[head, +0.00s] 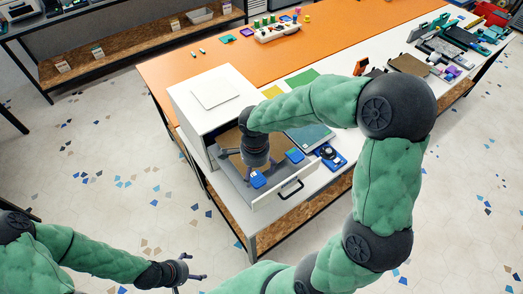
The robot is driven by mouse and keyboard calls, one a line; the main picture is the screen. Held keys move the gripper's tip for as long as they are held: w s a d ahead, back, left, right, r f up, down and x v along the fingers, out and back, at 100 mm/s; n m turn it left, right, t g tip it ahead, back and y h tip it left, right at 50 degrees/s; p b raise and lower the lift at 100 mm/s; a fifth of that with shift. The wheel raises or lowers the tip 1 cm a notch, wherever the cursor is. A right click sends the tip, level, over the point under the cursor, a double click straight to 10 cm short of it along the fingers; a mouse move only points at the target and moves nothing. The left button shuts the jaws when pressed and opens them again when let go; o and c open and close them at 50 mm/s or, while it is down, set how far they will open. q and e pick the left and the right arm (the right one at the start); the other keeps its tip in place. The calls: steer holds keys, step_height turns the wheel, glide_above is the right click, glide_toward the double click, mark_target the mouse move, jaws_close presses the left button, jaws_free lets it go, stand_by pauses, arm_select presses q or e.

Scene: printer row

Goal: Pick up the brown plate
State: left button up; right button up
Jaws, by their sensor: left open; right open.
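A flat brown surface (231,138), which looks like the brown plate, shows inside the open drawer (268,213) of the white cabinet. My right gripper (252,164) hangs over the drawer with its fingers apart and hides part of the brown surface. I cannot tell whether it touches anything. Another flat brown piece (408,65) lies farther right on the white bench. My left gripper (192,269) is open and empty, low at the bottom left, away from the bench.
Two blue blocks (258,180) (294,155) show at the drawer. A green book-like item (311,136) and a blue device (331,158) lie right of it. The white cabinet (212,91) stands behind. Tools (455,40) crowd the far right; the orange mat (330,45) is largely clear.

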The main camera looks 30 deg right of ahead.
mark_target(257, 178)
steer(key=f, duration=0.4)
steer(key=shift+w+d+f, duration=0.2)
steer(key=shift+f, duration=0.1)
steer(key=c, duration=1.7)
steer(key=shift+c, duration=0.4)
steer(key=shift+r, duration=0.15)
